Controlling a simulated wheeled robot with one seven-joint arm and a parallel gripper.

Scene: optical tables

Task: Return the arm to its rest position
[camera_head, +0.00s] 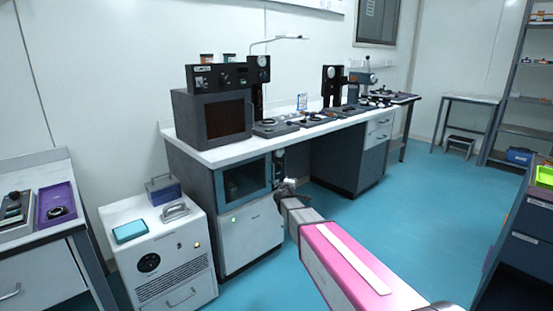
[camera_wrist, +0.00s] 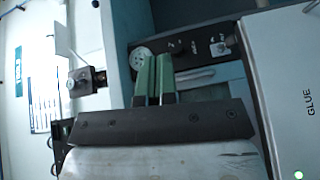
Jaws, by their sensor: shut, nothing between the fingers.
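My arm (camera_head: 340,262), with a pink and white link, reaches from the bottom right of the head view toward the middle. My gripper (camera_head: 284,186) is at its far end, small and dark, in front of the white bench's lower cabinets. In the wrist view my gripper (camera_wrist: 154,62) shows two green fingers side by side, shut, with nothing seen between them. No object hangs from it.
A white panel marked GLUE (camera_wrist: 288,80) is at the right of the wrist view. The long bench (camera_head: 225,153) bears a dark box (camera_head: 205,120) and instruments. A white wheeled unit (camera_head: 160,255) stands left. A dark cabinet (camera_head: 525,230) stands right. Blue floor (camera_head: 415,205) is clear between.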

